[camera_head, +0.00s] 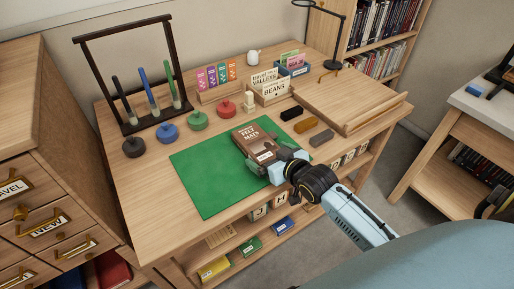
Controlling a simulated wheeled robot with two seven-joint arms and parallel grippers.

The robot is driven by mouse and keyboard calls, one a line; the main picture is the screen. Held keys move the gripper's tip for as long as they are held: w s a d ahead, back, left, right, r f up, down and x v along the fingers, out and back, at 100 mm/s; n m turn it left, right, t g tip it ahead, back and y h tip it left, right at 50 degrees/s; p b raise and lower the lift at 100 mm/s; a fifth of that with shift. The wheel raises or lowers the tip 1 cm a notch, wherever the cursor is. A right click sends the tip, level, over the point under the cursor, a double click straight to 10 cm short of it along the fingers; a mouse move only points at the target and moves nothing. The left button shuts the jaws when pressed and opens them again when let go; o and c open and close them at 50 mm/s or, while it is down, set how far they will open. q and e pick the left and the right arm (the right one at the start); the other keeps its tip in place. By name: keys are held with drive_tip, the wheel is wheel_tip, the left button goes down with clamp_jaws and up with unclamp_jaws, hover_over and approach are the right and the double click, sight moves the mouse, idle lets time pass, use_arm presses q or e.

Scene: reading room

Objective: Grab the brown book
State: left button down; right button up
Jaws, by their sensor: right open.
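The brown book (252,136) lies on the right part of a green mat (205,180) on the wooden table. Its cover shows pale lettering and a picture. My right gripper (268,164) is at the near end of the book, low and close over its edge. It is open, and the book's near end is partly hidden by it. I cannot tell whether the fingers touch the book. My left gripper is not in view.
Black, ochre and grey blocks (321,138) lie right of the book. Round pots, including a red one (229,111), stand behind the mat. A dark rack (130,128) and card holders (272,96) stand further back. The mat's left part is clear.

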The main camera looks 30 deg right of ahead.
sight(257, 146)
drive_tip(key=shift+x, duration=1.1)
drive_tip(key=shift+w+f, duration=0.1)
drive_tip(key=shift+w, duration=0.05)
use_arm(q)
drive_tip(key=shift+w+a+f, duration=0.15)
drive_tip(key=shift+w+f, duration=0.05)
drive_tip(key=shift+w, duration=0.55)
use_arm(e)
drive_tip(key=c, duration=1.1)
